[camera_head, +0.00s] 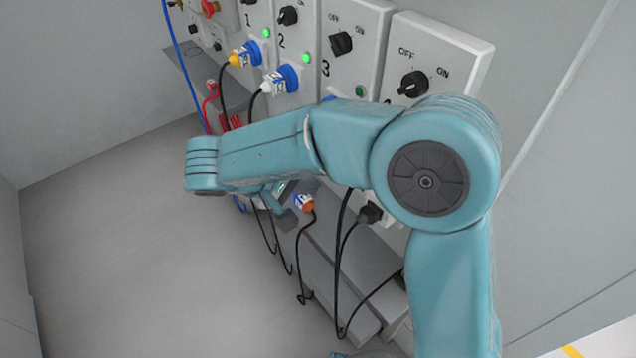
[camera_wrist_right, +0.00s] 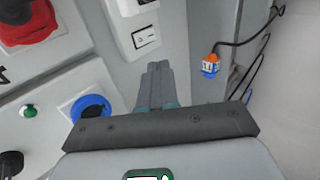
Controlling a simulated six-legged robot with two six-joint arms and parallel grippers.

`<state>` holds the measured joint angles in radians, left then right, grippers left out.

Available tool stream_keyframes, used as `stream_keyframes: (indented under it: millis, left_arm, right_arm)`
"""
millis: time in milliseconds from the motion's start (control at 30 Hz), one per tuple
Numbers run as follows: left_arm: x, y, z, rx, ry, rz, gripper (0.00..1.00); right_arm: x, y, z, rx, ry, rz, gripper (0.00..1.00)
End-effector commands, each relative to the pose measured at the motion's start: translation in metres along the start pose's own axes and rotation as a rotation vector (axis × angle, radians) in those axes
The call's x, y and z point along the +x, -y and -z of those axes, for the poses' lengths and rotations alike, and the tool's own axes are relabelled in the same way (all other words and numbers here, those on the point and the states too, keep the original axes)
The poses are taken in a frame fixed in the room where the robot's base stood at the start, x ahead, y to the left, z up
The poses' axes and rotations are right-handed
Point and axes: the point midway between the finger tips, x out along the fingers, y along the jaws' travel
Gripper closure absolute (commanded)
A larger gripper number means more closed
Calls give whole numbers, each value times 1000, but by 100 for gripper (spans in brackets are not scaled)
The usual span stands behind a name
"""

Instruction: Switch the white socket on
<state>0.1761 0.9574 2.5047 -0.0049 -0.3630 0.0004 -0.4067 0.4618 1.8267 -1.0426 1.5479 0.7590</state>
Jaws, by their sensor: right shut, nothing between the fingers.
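The white socket (camera_wrist_right: 125,25) shows at the top middle of the right wrist view. It has a white rocker switch (camera_wrist_right: 146,38) with a dark outline; I cannot tell which way the rocker is tipped. My right gripper (camera_wrist_right: 158,66) is shut and empty, its fingertips together just below the switch in that view. I cannot tell whether they touch the socket. In the head view my right arm crosses in front and hides the socket and most of the gripper. My left gripper is not in view.
Grey panels with a black OFF/ON knob (camera_head: 414,84) and plugs stand behind my arm. A blue-ringed outlet (camera_wrist_right: 91,109) and red knob (camera_wrist_right: 28,22) are left of my gripper. An orange-and-blue plug (camera_wrist_right: 211,66) hangs on a cable at right. Floor at left is clear.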

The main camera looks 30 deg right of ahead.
Motion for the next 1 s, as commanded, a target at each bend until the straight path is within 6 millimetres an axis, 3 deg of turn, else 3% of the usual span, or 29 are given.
stream_keyframes:
  millis: [467,567,633,700,800,900,1000]
  left_arm:
    - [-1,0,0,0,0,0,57]
    - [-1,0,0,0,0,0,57]
    - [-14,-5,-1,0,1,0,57]
    - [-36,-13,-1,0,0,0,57]
    - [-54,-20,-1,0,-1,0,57]
    - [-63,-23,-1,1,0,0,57]
    - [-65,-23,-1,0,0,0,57]
  right_arm:
    - [-8,4,0,-23,-5,7,100]
    - [-9,23,7,-114,-45,106,100]
    - [-14,27,10,-163,-73,239,100]
    - [-16,11,12,-154,-81,378,100]
    - [-8,-13,10,-86,-60,474,100]
    - [2,-34,4,-26,-20,490,100]
    - [9,-43,1,-3,-3,490,100]
